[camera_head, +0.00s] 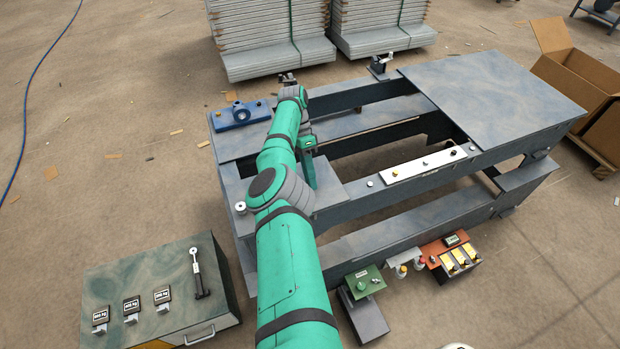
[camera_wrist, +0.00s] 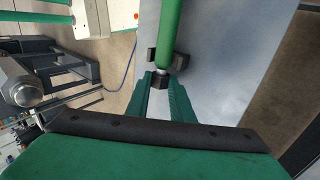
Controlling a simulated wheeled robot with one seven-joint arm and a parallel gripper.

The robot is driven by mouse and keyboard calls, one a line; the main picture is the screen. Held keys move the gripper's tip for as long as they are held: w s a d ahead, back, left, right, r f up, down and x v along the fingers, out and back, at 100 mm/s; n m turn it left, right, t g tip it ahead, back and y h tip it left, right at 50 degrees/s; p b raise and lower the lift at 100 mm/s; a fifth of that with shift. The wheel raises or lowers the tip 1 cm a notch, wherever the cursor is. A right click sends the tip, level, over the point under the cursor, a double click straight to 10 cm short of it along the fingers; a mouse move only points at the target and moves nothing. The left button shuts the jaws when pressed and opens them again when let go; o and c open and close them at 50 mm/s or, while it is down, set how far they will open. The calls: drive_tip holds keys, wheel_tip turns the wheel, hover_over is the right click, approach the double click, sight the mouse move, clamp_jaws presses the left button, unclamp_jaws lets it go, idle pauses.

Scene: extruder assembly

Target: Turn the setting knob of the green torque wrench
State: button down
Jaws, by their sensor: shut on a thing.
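The green torque wrench shows in the wrist view as a smooth green rod (camera_wrist: 172,32) coming down from the top edge. A pale grey collar and a dark setting knob (camera_wrist: 157,83) are at its lower end. My gripper (camera_wrist: 163,78) is shut on the knob, with its green ribbed fingers on both sides. Dark blocks flank the rod just beyond; I cannot tell whether they belong to a holder. In the head view my gripper (camera_head: 306,143) is over the bench's left part. The wrench is hard to make out there, partly behind my arm.
The grey bench (camera_head: 490,88) has open gaps between its beams. A blue fixture (camera_head: 240,115) stands at its back left and a light plate (camera_head: 415,166) lies on its front beam.

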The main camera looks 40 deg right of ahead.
idle(0.4)
drive_tip(key=c, duration=1.5)
unclamp_jaws()
drive_tip(key=shift+c, duration=0.2)
